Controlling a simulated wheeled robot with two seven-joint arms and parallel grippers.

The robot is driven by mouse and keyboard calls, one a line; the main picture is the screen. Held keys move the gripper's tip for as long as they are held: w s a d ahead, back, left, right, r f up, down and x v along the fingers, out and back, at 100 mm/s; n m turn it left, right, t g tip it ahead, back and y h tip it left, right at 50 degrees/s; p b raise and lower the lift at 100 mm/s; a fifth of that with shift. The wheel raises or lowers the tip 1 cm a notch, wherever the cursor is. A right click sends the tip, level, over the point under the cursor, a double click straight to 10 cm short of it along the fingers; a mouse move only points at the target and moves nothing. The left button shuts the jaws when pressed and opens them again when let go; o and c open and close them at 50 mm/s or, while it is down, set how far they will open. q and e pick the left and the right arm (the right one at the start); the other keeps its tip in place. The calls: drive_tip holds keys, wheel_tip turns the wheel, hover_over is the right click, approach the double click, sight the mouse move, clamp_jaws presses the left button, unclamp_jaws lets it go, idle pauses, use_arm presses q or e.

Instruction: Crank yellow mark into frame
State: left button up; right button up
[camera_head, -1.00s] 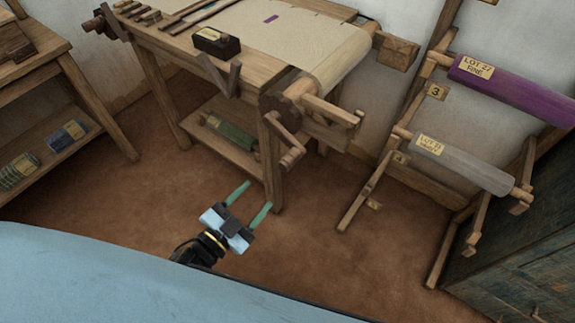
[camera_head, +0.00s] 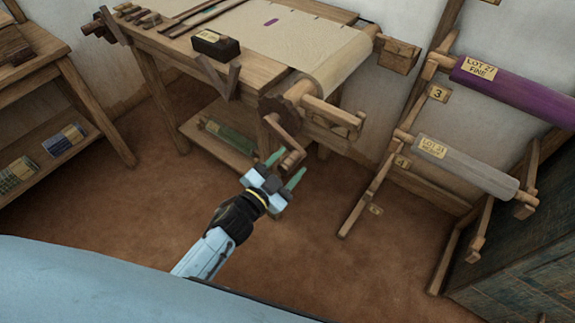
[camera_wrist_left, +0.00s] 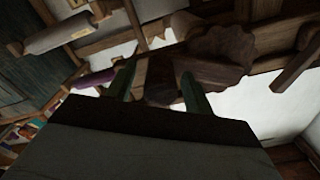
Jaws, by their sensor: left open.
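The loom's cloth (camera_head: 290,45) stretches over the table top to a roller at its right end. A small purple mark (camera_head: 271,22) lies on the cloth; I see no yellow mark on it. A wooden crank (camera_head: 284,135) hangs from the roller's near end, beside a toothed wheel (camera_head: 288,105). The wheel also shows in the left wrist view (camera_wrist_left: 222,48). My left gripper (camera_head: 284,168) is open, its green fingers at the crank's lower handle; I cannot tell if they touch it. In the left wrist view the fingers (camera_wrist_left: 158,85) stand apart with brown wood between and beyond them. My right gripper is not in view.
A dark labelled block (camera_head: 215,44) sits on the loom's near edge. A wall rack at right holds a purple roll (camera_head: 515,85) and a grey roll (camera_head: 465,165). A shelf table (camera_head: 75,75) stands at left. The floor (camera_head: 330,250) in front is clear.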

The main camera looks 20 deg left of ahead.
use_arm(q)
drive_tip(key=shift+w, duration=0.1)
clamp_jaws()
idle(0.3)
drive_tip(key=shift+d+r, duration=0.1)
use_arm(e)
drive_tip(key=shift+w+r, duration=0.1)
